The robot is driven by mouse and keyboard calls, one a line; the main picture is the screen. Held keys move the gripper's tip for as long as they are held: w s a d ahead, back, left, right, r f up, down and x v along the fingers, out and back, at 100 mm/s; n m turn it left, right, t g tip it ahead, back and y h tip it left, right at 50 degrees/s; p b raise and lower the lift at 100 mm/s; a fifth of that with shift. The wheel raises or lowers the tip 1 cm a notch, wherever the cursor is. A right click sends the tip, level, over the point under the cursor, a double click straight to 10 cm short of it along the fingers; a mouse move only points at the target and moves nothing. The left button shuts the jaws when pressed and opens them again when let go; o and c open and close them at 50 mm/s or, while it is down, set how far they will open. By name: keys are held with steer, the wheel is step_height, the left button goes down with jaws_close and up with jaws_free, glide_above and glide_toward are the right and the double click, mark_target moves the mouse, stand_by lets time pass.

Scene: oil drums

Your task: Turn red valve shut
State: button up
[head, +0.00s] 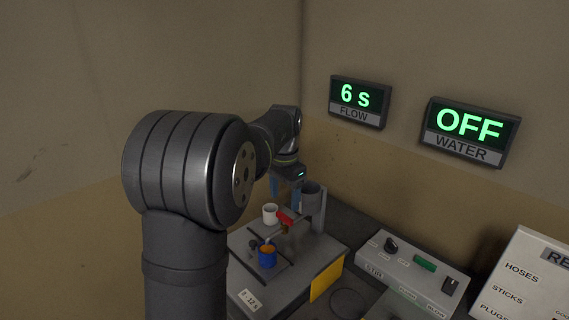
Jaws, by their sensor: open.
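I cannot tell whether a finger touches the valve. A blue cup (267,259) with orange contents stands on the rig's grey base, in front of the valve. A white cup (270,213) stands behind it to the left.
A wall display reads 6 s FLOW (357,101); another reads OFF WATER (471,131). A control box (412,273) with a knob, a green button and a switch lies right of the rig (270,297). A white labelled board (530,280) stands at far right.

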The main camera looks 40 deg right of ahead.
mark_target(285, 216)
step_height(285, 216, up, 12)
steer(key=shift+f, duration=0.2)
stand_by(0.5)
step_height(285, 216, down, 18)
steer(key=shift+r, duration=0.25)
stand_by(0.3)
